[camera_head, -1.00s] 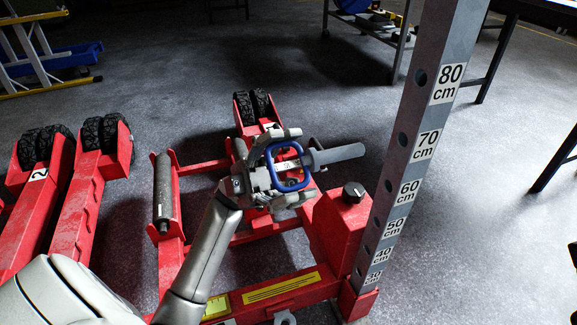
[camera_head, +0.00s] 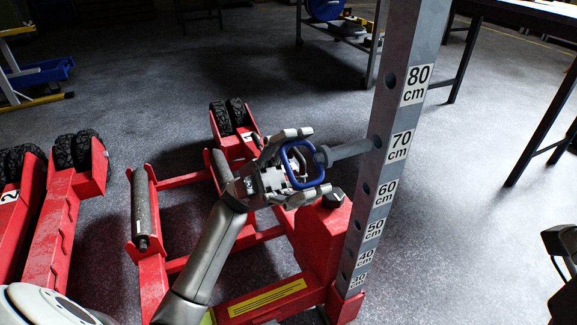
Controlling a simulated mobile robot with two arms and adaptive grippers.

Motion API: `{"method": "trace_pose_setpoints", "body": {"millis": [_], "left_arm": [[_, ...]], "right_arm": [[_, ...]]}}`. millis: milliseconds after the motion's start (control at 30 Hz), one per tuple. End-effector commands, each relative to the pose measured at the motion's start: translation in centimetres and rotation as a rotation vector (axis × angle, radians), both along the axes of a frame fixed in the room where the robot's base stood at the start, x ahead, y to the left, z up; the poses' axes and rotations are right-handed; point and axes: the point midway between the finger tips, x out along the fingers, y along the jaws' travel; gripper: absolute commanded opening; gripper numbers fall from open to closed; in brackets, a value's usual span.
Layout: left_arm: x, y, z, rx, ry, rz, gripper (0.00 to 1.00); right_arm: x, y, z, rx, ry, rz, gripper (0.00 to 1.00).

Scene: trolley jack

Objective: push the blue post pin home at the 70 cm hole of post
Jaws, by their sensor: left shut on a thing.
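The blue post pin has a blue loop handle (camera_head: 289,164) and a grey round shaft (camera_head: 350,151). My left gripper (camera_head: 306,163) is shut on the blue handle, with one finger above it and one below. The shaft points right and lies nearly level. Its tip meets the left face of the grey post (camera_head: 397,80) beside the 70 cm label (camera_head: 400,145). Most of the shaft is outside the post. My right gripper is not recognisable in view.
The post rises from a red jack frame (camera_head: 262,298) with a roller (camera_head: 140,210). Other holes show by the 80 cm (camera_head: 416,85) and 60 cm labels. A cut-off dark object (camera_head: 562,243) is at the right edge. Tables and a trolley stand behind.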

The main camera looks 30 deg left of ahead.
Motion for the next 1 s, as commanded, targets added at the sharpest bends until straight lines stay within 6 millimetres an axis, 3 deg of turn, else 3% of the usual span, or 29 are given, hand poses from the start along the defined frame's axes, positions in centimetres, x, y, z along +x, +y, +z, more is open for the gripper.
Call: {"method": "trace_pose_setpoints", "body": {"millis": [1000], "left_arm": [[0.08, -0.1, 0.09, 0.0, -0.001, 0.001, 0.13]], "right_arm": [[0.16, -0.09, -0.21, 0.005, 0.015, 0.0, 1.0]]}}
